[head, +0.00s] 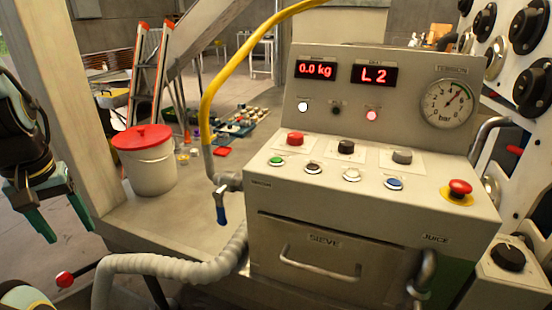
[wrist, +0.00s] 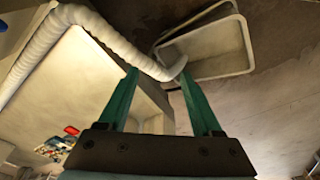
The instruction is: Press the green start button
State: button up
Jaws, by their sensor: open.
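The green button (head: 276,161) sits at the left end of the lower row of buttons on the grey press console (head: 330,218). Beside it in that row are a dark button (head: 312,168), a white button (head: 352,175) and a blue button (head: 394,183). My gripper (head: 65,222) is at the far left of the head view, well apart from the console. In the wrist view my gripper (wrist: 160,88) has its two green fingers spread with nothing between them. The green button does not show in the wrist view.
A red button (head: 295,139), a black one (head: 346,147) and a grey one (head: 402,156) stand behind the row. A red mushroom button (head: 459,188) is at the right. A white bucket with red lid (head: 147,158), a yellow hose (head: 213,90) and a ribbed hose (head: 165,264) lie between gripper and console.

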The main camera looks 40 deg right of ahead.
grip_shut()
dwell(0.3)
dwell(1.1)
